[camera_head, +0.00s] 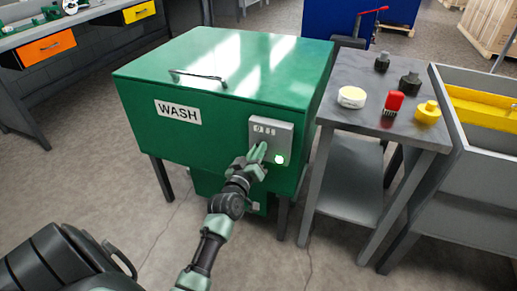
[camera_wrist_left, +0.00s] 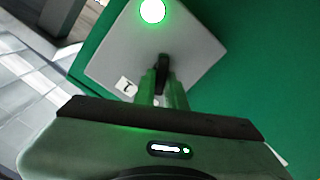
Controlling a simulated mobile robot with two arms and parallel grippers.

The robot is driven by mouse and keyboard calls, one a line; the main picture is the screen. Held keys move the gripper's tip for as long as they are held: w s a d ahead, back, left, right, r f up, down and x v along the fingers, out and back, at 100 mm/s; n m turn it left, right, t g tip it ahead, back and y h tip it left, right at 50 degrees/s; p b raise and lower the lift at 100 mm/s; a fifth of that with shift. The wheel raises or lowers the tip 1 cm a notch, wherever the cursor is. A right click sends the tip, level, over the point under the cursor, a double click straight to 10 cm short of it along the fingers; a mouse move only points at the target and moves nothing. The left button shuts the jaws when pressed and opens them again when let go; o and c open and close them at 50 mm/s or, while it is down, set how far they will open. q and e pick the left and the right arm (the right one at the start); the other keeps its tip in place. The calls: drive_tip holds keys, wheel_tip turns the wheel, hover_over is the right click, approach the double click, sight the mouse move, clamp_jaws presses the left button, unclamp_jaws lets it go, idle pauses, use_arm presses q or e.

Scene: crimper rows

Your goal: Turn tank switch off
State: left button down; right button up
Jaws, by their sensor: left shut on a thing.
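The green wash tank (camera_head: 215,85), marked WASH, stands on legs in the middle of the head view. A grey switch panel (camera_head: 284,139) is on its front at the right. A round lamp (camera_head: 280,158) on the panel glows green, and it also shows in the left wrist view (camera_wrist_left: 152,10). My left gripper (camera_head: 258,153) is at the panel, its fingers shut on the black switch (camera_wrist_left: 163,66). The fingers hide the switch in the head view. A small white label (camera_wrist_left: 126,86) with a dark mark lies beside it. My right gripper is not in view.
A grey side table (camera_head: 345,100) right of the tank holds a round yellow-white piece (camera_head: 352,97), a red brush (camera_head: 393,101), a yellow bottle (camera_head: 428,112) and black knobs. A grey sink with a yellow inside (camera_head: 475,105) stands at the far right. The floor at left is clear.

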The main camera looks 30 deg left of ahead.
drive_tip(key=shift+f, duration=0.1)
use_arm(q)
drive_tip(key=c, duration=1.5)
unclamp_jaws()
drive_tip(key=shift+o, duration=0.2)
drive_tip(key=p+v, duration=0.1)
drive_tip(key=v, duration=0.6)
drive_tip(key=shift+s+d, duration=0.15)
drive_tip(key=shift+s, duration=0.25)
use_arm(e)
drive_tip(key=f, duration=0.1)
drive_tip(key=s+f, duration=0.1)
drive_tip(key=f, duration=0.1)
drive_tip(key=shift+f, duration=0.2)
